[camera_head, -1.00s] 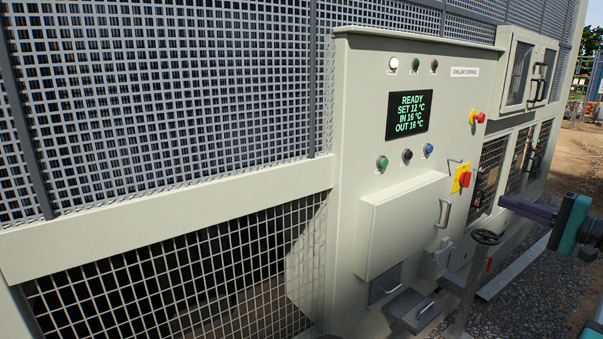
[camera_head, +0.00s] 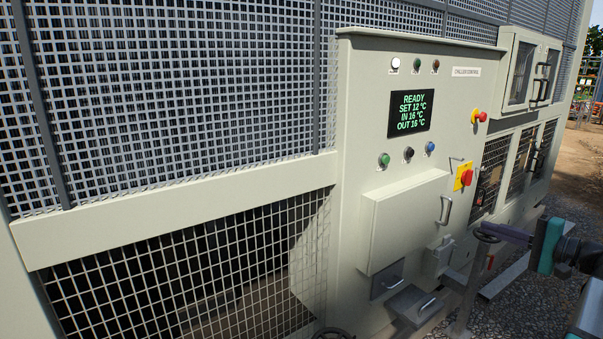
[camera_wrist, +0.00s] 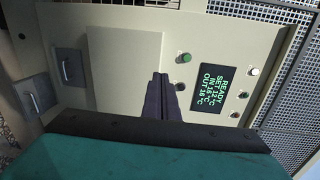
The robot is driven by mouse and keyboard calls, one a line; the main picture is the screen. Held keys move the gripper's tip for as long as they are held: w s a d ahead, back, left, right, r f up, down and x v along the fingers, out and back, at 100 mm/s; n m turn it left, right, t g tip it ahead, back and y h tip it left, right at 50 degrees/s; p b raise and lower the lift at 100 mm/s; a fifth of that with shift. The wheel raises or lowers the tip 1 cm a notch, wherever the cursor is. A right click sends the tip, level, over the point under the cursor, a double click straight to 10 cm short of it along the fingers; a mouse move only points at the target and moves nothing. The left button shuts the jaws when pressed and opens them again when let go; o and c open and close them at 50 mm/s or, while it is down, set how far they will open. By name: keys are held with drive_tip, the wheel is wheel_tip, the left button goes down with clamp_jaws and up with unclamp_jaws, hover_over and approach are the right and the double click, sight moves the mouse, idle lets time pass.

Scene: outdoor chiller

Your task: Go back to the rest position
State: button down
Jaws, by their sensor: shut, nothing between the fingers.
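My gripper (camera_head: 490,229) shows at the lower right of the head view, in front of the right part of the chiller's control cabinet (camera_head: 352,205). Its dark fingers are together with nothing between them. In the wrist view the closed fingers (camera_wrist: 160,82) point toward the cabinet face, apparently clear of it. The display (camera_head: 410,114) reads READY, SET 12 °C, IN 16 °C, OUT 16 °C; it also shows in the wrist view (camera_wrist: 211,89).
A red knob on a yellow plate (camera_head: 464,177), a red emergency button (camera_head: 480,117) and a protruding box with a handle (camera_head: 402,218) are on the cabinet. Gravel (camera_head: 508,311) lies at the lower right.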

drive_tip(key=w+a+f+g, duration=0.1)
drive_tip(key=a+f+g, duration=0.1)
drive_tip(key=a+f, duration=0.65)
drive_tip(key=w+a+f+n+g, duration=0.1)
drive_tip(key=a+f+g, duration=0.25)
drive_tip(key=f, duration=1.05)
drive_tip(key=w+a+f+g, duration=0.1)
drive_tip(key=a+f+g, duration=0.1)
drive_tip(key=a+f, duration=0.7)
drive_tip(key=s+a+f+n+g+h, duration=0.15)
drive_tip(key=s+a+f, duration=0.25)
drive_tip(key=f, duration=0.5)
drive_tip(key=s+a+f+n+g+h, duration=0.1)
drive_tip(key=s+a+f+n+g, duration=0.25)
drive_tip(key=f, duration=0.65)
drive_tip(key=s+a+f+n+g+h, duration=0.2)
drive_tip(key=s+f, duration=0.4)
drive_tip(key=s, duration=0.3)
drive_tip(key=s+a+f+n+g+h, duration=0.2)
drive_tip(key=s+f, duration=0.4)
drive_tip(key=s, duration=0.4)
drive_tip(key=s+a+f+n+g+h, duration=0.2)
drive_tip(key=s+a+f+g, duration=0.1)
drive_tip(key=s+f, duration=0.4)
drive_tip(key=s+a, duration=0.1)
drive_tip(key=s, duration=0.2)
drive_tip(key=shift+a+h, duration=0.3)
drive_tip(key=shift+h, duration=0.05)
drive_tip(key=shift+w+f, duration=0.1)
